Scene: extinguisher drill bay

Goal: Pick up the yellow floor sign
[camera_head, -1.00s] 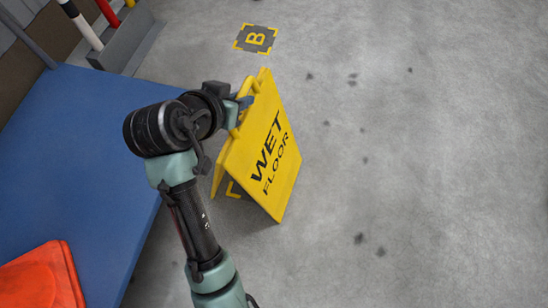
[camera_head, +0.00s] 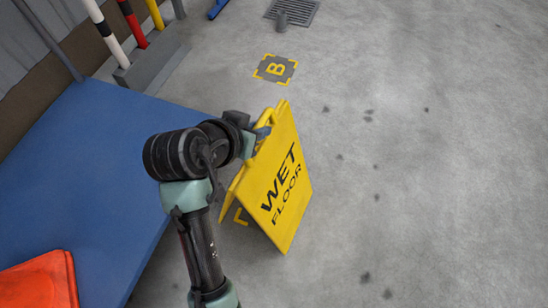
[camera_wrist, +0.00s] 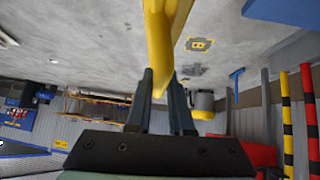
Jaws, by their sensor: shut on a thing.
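The yellow floor sign (camera_head: 277,185) reads "WET FLOOR" and stands as an A-frame beside the blue surface in the head view. Whether its feet touch the floor is hard to tell. My gripper (camera_head: 262,134) is at the sign's top and shut on it there. In the wrist view, the yellow sign (camera_wrist: 159,40) passes between the two dark fingers of my gripper (camera_wrist: 161,95). My arm covers part of the sign's left side in the head view.
A blue table-like surface (camera_head: 90,170) lies left, with an orange object (camera_head: 40,280) on it. A grey rack (camera_head: 150,65) holds striped poles at the upper left. A floor mark "B" (camera_head: 275,69) and a drain grate (camera_head: 292,11) lie beyond. The floor at right is clear.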

